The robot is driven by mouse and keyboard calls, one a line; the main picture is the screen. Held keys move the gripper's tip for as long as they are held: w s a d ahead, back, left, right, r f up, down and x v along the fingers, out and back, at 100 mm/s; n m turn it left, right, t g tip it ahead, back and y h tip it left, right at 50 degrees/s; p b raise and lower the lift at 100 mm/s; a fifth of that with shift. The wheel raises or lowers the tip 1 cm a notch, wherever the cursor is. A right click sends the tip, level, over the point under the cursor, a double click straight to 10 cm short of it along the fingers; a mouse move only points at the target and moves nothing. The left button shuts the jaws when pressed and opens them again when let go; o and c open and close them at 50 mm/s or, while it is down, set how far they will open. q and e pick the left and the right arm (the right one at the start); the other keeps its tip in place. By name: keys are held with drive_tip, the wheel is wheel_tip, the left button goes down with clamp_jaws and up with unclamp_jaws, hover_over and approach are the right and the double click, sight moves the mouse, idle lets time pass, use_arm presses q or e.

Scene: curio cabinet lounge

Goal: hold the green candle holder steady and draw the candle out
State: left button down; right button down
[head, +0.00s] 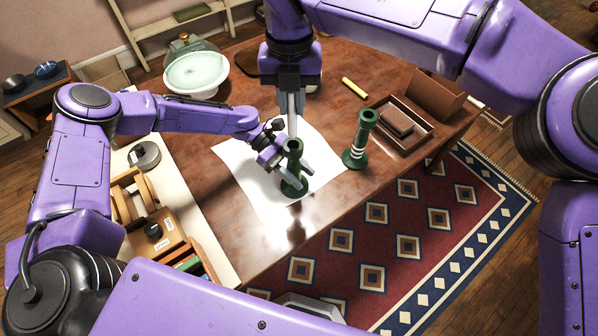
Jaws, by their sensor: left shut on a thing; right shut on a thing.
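A dark green candle holder (294,147) stands on a white sheet (250,186) on the wooden table. My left gripper (291,166) reaches in from the left and is shut on the holder's stem. My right gripper (291,106) points down from above, directly over the holder, and is shut on a thin pale thing that seems to be the candle.
A second green holder with white bands (357,146) stands close on the right. A yellow stick (354,88) lies behind. An open brown box (409,116) is at the right, a glass-domed dish (196,72) at the back left. The table's front is clear.

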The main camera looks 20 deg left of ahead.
drive_tip(key=shift+r, duration=0.5)
drive_tip(key=shift+r, duration=4.25)
use_arm(q)
drive_tip(key=c, duration=0.5)
unclamp_jaws()
drive_tip(key=v, duration=1.2)
